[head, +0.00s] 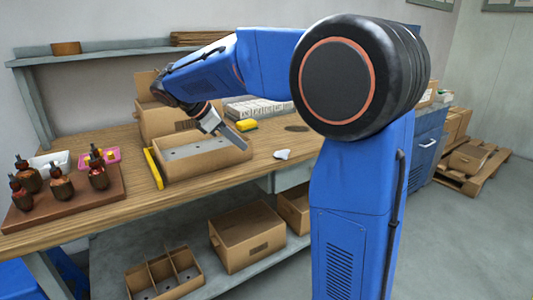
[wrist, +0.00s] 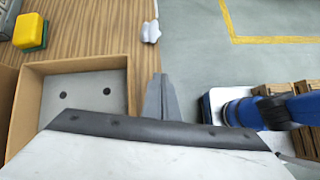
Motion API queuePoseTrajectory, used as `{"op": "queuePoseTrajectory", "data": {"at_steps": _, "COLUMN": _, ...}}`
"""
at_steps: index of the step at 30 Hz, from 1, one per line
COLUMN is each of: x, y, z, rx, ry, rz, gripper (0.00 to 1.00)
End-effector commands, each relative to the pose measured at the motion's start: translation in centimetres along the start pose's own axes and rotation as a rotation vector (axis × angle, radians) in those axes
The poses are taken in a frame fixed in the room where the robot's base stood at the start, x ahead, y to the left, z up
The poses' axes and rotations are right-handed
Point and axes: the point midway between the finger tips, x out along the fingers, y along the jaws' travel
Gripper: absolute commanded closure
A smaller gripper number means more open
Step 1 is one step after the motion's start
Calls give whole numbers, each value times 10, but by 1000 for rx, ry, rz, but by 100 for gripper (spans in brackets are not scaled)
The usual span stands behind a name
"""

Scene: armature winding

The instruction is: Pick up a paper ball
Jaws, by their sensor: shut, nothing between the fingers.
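A white crumpled paper ball (head: 282,154) lies on the wooden workbench (head: 215,185) near its front edge. It also shows in the wrist view (wrist: 150,32) at the top centre, by the bench edge. My gripper (head: 240,142) is shut and empty, with its fingers pointing down to the right over the open cardboard box. In the wrist view the shut fingers (wrist: 160,82) point up toward the paper ball, with a clear gap between them.
An open cardboard box (head: 205,168) stands left of the paper ball. A yellow sponge (head: 246,125) lies behind. Bare bench surrounds the paper ball; the floor lies beyond the edge.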

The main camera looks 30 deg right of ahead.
Motion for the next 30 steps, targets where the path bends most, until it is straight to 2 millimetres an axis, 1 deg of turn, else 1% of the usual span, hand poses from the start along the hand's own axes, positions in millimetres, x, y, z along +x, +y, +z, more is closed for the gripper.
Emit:
{"op": "queuePoseTrajectory", "data": {"at_steps": 1, "x": -2, "y": 8, "z": -2, "rx": -25, "ry": -19, "rz": -2, "gripper": 100}}
{"op": "queuePoseTrajectory", "data": {"at_steps": 4, "x": -6, "y": 17, "z": -4, "rx": -60, "ry": -44, "rz": -6, "gripper": 100}}
{"op": "queuePoseTrajectory", "data": {"at_steps": 8, "x": -5, "y": 21, "z": -4, "rx": -77, "ry": -57, "rz": -9, "gripper": 100}}
{"op": "queuePoseTrajectory", "data": {"at_steps": 11, "x": 2, "y": 20, "z": -3, "rx": -78, "ry": -57, "rz": -10, "gripper": 100}}
{"op": "queuePoseTrajectory", "data": {"at_steps": 14, "x": 15, "y": 20, "z": -2, "rx": -76, "ry": -57, "rz": -11, "gripper": 100}}
{"op": "queuePoseTrajectory", "data": {"at_steps": 28, "x": 97, "y": 19, "z": 3, "rx": -75, "ry": -56, "rz": -12, "gripper": 100}}
{"op": "queuePoseTrajectory", "data": {"at_steps": 30, "x": 102, "y": 20, "z": 12, "rx": -73, "ry": -55, "rz": -10, "gripper": 100}}
